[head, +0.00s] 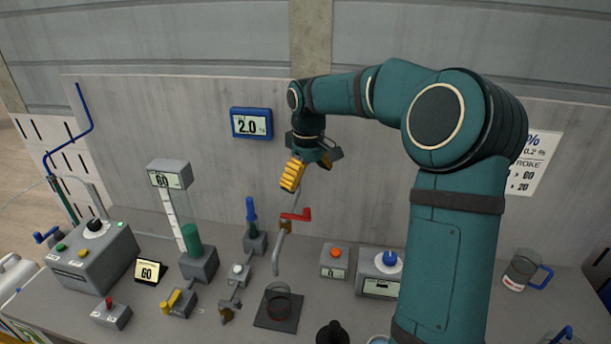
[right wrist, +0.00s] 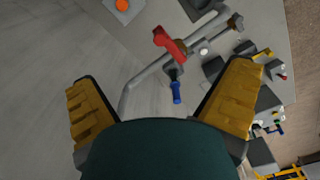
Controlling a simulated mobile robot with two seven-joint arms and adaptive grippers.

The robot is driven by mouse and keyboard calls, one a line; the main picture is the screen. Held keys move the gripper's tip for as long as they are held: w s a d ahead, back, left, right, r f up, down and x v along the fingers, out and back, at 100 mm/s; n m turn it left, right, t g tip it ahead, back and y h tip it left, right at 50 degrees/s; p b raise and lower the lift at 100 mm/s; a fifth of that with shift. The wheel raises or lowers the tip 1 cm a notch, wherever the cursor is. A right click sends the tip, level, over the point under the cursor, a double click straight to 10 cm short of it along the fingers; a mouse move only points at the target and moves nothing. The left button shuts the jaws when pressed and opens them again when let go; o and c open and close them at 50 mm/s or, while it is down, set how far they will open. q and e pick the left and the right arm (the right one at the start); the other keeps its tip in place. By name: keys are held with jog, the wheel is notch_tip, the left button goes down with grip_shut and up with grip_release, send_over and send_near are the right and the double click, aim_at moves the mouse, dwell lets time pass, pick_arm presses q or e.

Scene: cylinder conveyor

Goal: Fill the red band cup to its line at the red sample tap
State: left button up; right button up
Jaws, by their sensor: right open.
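The red sample tap has a red lever handle (head: 297,215) on a grey pipe whose spout (head: 277,258) bends down. The handle also shows in the right wrist view (right wrist: 168,44), ahead of the fingers. My left gripper is not in view.
A blue-handled valve (head: 251,212) stands just left of the tap. A box with an orange button (head: 335,254) and one with a blue knob (head: 389,261) are to the right. A blue-handled mug (head: 520,272) stands far right. The wall panel is close behind the tap.

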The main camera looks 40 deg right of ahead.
aim_at(307, 209)
jog(key=shift+w+f+b, duration=0.15)
jog(key=shift+f+b, duration=3.05)
jog(key=shift+f, duration=1.65)
grip_shut()
